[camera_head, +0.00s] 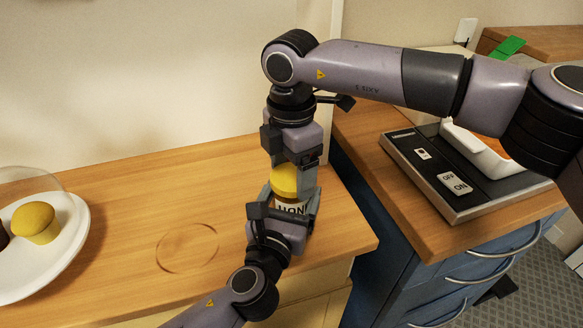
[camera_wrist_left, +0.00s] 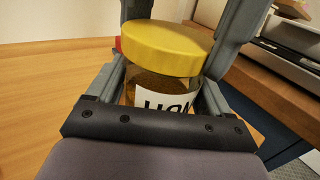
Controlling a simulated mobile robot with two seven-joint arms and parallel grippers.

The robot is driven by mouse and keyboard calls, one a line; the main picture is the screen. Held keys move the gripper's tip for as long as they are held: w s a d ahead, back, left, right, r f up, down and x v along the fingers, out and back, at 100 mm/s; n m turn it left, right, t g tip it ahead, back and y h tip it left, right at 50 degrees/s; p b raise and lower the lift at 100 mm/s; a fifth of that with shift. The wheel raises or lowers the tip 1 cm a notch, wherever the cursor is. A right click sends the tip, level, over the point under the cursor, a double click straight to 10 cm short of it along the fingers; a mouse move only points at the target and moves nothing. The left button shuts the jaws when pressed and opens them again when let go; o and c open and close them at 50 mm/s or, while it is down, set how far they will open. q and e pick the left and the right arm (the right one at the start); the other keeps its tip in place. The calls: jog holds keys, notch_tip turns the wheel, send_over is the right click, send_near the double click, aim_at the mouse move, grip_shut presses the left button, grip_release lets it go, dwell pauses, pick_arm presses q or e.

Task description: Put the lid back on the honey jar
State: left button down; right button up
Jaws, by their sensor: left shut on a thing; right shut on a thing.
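The honey jar (camera_head: 291,208) stands upright near the right end of the wooden counter, its white label partly showing. The yellow lid (camera_head: 284,181) is on top of the jar mouth, roughly level, with no clear gap. My left gripper (camera_head: 283,211), from below left, is shut around the jar's body. My right gripper (camera_head: 291,178), pointing down from above, is shut on the lid. In the left wrist view the jar (camera_wrist_left: 164,90) is between my left fingers, and the lid (camera_wrist_left: 166,46) is between the right fingers. Whether the lid is fully seated cannot be told.
A white plate (camera_head: 72,255) with a yellow-topped muffin (camera_head: 35,222) and a clear dome is at the left. A faint ring mark (camera_head: 187,248) is on the bare counter (camera_head: 130,200).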

pick_arm(q)
jog(key=shift+f, duration=0.1)
pick_arm(e)
jog(key=m, duration=0.4)
jog(key=shift+m, duration=0.3)
jog(key=o, duration=1)
jog(key=shift+r, duration=2.3)
jog(key=shift+c, duration=0.3)
